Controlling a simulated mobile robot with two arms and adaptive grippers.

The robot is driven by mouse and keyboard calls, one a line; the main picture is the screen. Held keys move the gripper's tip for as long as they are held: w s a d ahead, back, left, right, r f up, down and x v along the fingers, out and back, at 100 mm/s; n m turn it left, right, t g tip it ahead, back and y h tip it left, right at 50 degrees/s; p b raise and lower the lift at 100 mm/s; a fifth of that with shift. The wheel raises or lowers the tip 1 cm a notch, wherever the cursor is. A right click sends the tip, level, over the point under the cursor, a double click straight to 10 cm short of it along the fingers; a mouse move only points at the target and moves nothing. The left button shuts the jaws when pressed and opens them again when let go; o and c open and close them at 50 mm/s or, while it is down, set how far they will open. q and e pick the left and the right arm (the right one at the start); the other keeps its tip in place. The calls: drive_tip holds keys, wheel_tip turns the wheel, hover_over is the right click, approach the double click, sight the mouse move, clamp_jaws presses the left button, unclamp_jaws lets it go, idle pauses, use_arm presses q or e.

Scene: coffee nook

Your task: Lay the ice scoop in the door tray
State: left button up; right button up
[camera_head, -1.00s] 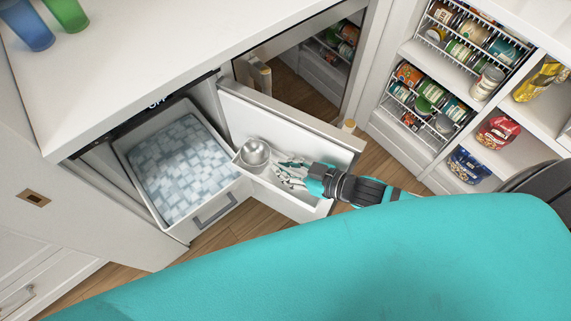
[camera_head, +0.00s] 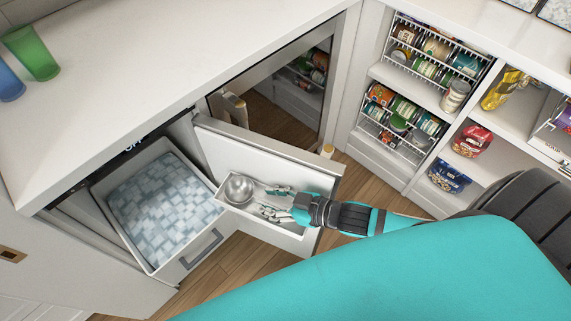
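The ice scoop (camera_head: 240,188) is a round silver metal bowl. It sits in the left end of the white door tray (camera_head: 287,228), on the inner side of the open freezer door. My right gripper (camera_head: 271,201) reaches in from the right over the tray, just right of the scoop bowl. Its two fingers look spread apart, with a gap between them. The scoop's handle is hard to make out among the fingers. My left gripper is not in view.
An open ice drawer (camera_head: 190,262) full of ice cubes stands left of the door. The white counter (camera_head: 130,75) overhangs it, with a green cup (camera_head: 35,53) and a blue cup (camera_head: 9,82). Shelves with cans and bags (camera_head: 447,177) stand at the right.

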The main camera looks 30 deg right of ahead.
drive_tip(key=v, duration=1.1)
drive_tip(key=shift+s+d+r, duration=0.15)
drive_tip(key=shift+s+r, duration=0.05)
drive_tip(key=shift+s, duration=0.05)
